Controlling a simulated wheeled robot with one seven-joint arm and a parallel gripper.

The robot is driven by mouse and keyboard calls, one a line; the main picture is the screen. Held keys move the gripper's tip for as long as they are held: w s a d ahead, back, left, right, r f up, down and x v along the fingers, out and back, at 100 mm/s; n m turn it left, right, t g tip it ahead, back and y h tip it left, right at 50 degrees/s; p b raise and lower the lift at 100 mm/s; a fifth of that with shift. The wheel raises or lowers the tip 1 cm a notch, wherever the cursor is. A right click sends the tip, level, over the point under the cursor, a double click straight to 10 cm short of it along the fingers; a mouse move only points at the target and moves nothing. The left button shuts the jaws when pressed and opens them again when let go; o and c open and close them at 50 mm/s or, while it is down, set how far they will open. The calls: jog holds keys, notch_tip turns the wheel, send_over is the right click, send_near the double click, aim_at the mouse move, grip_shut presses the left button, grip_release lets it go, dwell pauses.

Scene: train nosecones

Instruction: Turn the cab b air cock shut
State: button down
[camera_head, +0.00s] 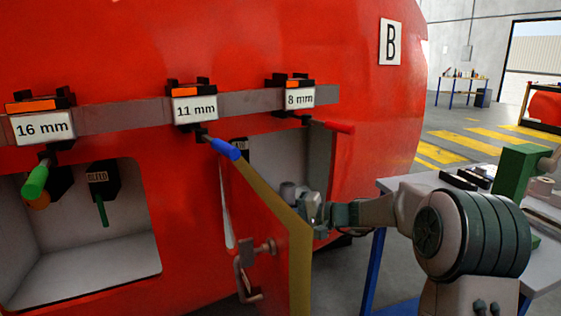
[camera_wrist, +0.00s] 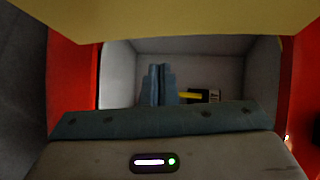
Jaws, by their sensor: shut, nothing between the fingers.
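The cab B nose is the red body (camera_head: 380,120) with a "B" plate (camera_head: 390,42). Its right-hand compartment (camera_head: 270,160) stands open behind a hinged door (camera_head: 270,230). In the wrist view, a yellow handle (camera_wrist: 190,96) on a black block with a pale label (camera_wrist: 214,96) shows inside; I take it for the air cock, but the label is unreadable. My gripper (camera_wrist: 158,72) is shut and empty, pointing into the compartment, with the handle just right of the fingers. I cannot tell whether they touch. The block's lower part is hidden by my gripper, and the head view hides the cock.
The door's yellow edge (camera_head: 300,262) is close beside my gripper; a yellow panel (camera_wrist: 160,18) crosses the wrist view's top. Blue (camera_head: 222,146) and red (camera_head: 333,127) tool handles hang above. A left recess holds a green "BLEED" lever (camera_head: 102,212). A workbench (camera_head: 400,184) stands right.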

jog(key=s+r+n+g+h+p, duration=0.25)
jog(key=s+r+h+p, duration=0.2)
jog(key=s+p, duration=0.4)
jog(key=s+d+r+h+p, duration=0.3)
jog(key=s+d+r+p, duration=0.1)
jog(key=s, duration=0.4)
jog(key=s+d+r+n+h+p, duration=0.1)
jog(key=s+d+r+h+p, duration=0.2)
jog(key=s, duration=0.6)
jog(key=s+d+r+h+p, duration=0.4)
jog(key=s+d+r+p, duration=0.1)
jog(key=s+d+p, duration=0.2)
jog(key=shift+s+d+r+p, duration=0.2)
jog(key=shift+s+p, duration=0.45)
jog(key=shift+s, duration=0.3)
jog(key=shift+n+g, duration=0.25)
